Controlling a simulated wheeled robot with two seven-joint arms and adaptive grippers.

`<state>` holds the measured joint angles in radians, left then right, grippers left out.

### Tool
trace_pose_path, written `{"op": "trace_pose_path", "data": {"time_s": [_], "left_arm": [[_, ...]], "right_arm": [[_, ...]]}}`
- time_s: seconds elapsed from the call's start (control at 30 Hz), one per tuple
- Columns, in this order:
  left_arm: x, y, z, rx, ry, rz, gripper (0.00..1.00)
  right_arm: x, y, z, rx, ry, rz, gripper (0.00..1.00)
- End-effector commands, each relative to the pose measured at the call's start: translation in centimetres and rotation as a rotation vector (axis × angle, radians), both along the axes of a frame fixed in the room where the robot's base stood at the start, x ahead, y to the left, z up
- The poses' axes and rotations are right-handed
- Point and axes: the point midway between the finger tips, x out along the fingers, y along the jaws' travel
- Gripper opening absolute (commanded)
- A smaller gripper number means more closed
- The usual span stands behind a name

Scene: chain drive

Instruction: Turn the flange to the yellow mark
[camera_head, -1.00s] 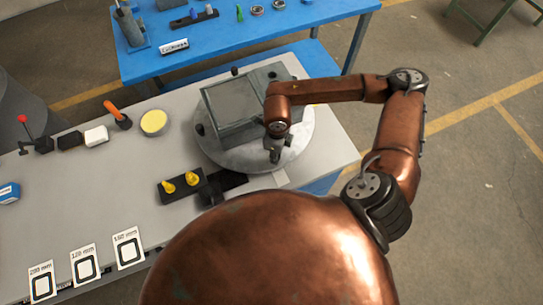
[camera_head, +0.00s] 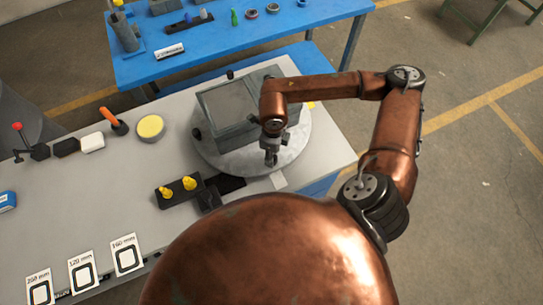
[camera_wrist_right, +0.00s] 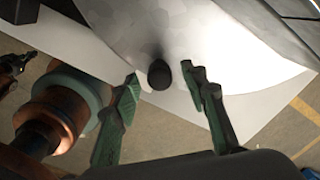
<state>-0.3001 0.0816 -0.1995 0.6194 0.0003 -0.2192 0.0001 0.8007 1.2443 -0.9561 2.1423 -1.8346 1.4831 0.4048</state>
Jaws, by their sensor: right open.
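The flange (camera_head: 207,152) is a round pale grey disc lying flat on the grey bench, with a grey box-shaped housing (camera_head: 235,107) on top. Black knobs stand at its rim, one at the far side (camera_head: 230,75) and one at the left (camera_head: 196,133). A yellow mark (camera_head: 311,105) shows beside the flange at the right, partly behind my arm. My right gripper (camera_head: 271,160) points down over the near edge of the flange. In the right wrist view its open fingers (camera_wrist_right: 162,88) have a black knob (camera_wrist_right: 160,74) between them, with gaps on both sides. My left gripper is not visible.
A black block with yellow pegs (camera_head: 179,191) stands close to the flange's near left. A yellow-topped round tin (camera_head: 150,128), an orange-handled tool (camera_head: 113,120) and printed cards (camera_head: 126,255) lie further left. A blue table (camera_head: 210,45) stands behind.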

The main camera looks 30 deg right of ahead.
Motion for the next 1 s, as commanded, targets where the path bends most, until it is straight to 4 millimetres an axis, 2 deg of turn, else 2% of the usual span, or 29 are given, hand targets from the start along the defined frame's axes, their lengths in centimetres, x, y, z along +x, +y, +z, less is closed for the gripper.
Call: {"op": "trace_pose_path", "data": {"time_s": [0.2, 0.4, 0.6, 1.0], "left_arm": [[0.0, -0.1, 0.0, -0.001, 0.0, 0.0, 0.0], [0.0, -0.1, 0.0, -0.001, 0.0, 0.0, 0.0], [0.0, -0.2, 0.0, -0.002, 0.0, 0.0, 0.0], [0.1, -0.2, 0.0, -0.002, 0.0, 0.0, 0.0]], "right_arm": [[0.2, 0.0, 4.8, -0.001, -0.006, 0.001, 0.4], [0.2, 0.1, 8.1, -0.001, -0.006, 0.001, 0.4], [0.2, 0.1, 9.5, -0.001, -0.004, 0.001, 0.4], [0.2, 0.1, 9.6, 0.0, -0.003, 0.001, 0.4]]}}
